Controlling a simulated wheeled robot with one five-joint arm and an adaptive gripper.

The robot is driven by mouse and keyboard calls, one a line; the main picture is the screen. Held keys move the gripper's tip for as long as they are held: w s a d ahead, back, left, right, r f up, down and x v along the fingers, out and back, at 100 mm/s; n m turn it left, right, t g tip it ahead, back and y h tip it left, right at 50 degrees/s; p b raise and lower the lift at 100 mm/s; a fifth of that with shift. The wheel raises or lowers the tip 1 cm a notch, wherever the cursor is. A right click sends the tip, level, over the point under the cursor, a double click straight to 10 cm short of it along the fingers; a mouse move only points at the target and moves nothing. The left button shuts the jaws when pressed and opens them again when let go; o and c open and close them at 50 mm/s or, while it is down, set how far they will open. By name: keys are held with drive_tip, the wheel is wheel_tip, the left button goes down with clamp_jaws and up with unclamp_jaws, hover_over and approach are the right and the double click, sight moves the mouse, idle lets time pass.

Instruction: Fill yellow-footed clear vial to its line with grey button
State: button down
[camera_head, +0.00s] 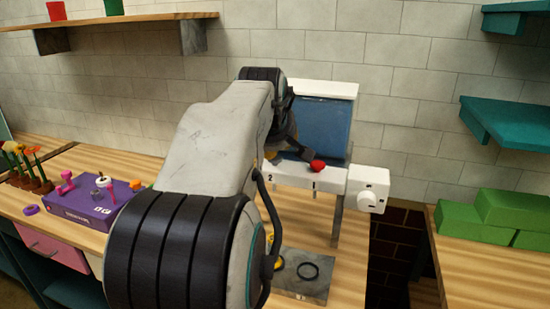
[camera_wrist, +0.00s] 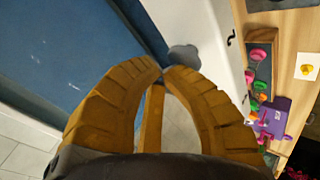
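The dispenser has a blue tank (camera_head: 318,122) over a white ledge (camera_head: 298,177) marked 2 and 1. My gripper (camera_wrist: 162,73) is at the ledge near the 2, its amber fingertips together with nothing visible between them. A grey rounded shape (camera_wrist: 186,56), which looks like the grey button, lies just beyond the fingertips in the wrist view; I cannot tell whether they touch it. In the head view my arm hides that spot. A yellow piece (camera_head: 278,262), perhaps the vial's foot, shows on the grey plate (camera_head: 312,290) below, mostly hidden by my arm. The vial's level and line are not visible.
A red button (camera_head: 317,166) sits on the ledge above the 1. A white dial box (camera_head: 368,190) is at its right end. An empty black ring (camera_head: 308,269) lies on the plate. Left are a purple box (camera_head: 95,205) and flowers; right are green blocks (camera_head: 510,212).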

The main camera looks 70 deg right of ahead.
drive_tip(key=shift+f+b, duration=0.4)
drive_tip(key=shift+f, duration=0.1)
idle(0.3)
drive_tip(key=shift+r, duration=0.15)
drive_tip(key=shift+r+p, duration=0.95)
drive_tip(key=shift+r, duration=0.1)
drive_tip(key=shift+r+p, duration=2.2)
drive_tip(key=shift+r, duration=0.2)
